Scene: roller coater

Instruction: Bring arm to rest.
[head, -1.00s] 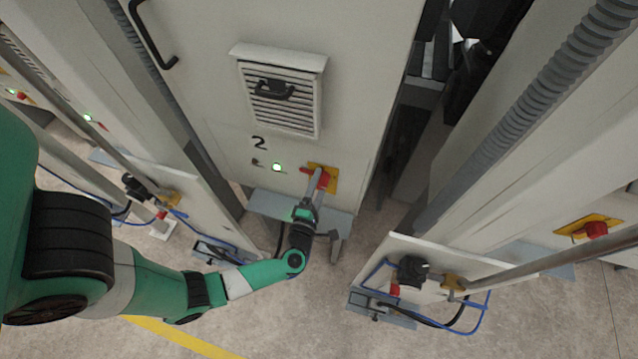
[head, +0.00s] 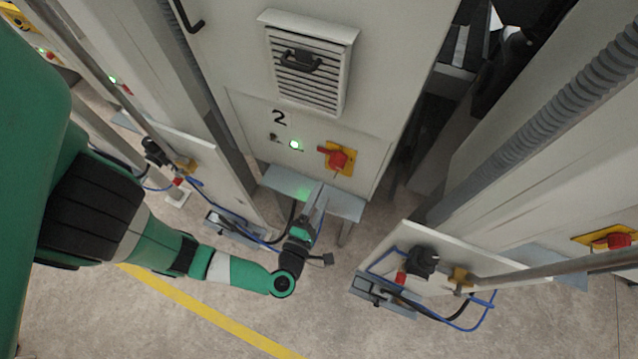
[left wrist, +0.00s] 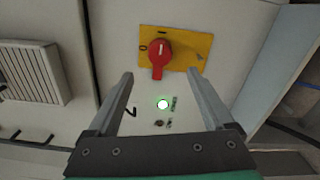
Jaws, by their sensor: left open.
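My left arm (head: 235,268) reaches in from the left of the head view. Its gripper (head: 318,200) is in front of the cabinet marked 2, below its red rotary switch (head: 338,159) on a yellow plate. In the left wrist view, the two fingers (left wrist: 160,95) are apart with nothing between them. The red switch (left wrist: 159,53) is beyond the fingertips and apart from them. Its handle points to the lower side of that picture. My right gripper is not in view.
A lit green lamp (head: 295,145) is beside the switch. A grey ledge (head: 345,203) juts out below the panel. A white panel with blue hoses (head: 470,262) stands at the right. A vented cover (head: 308,70) is above. Floor with a yellow line (head: 215,317) is open in front.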

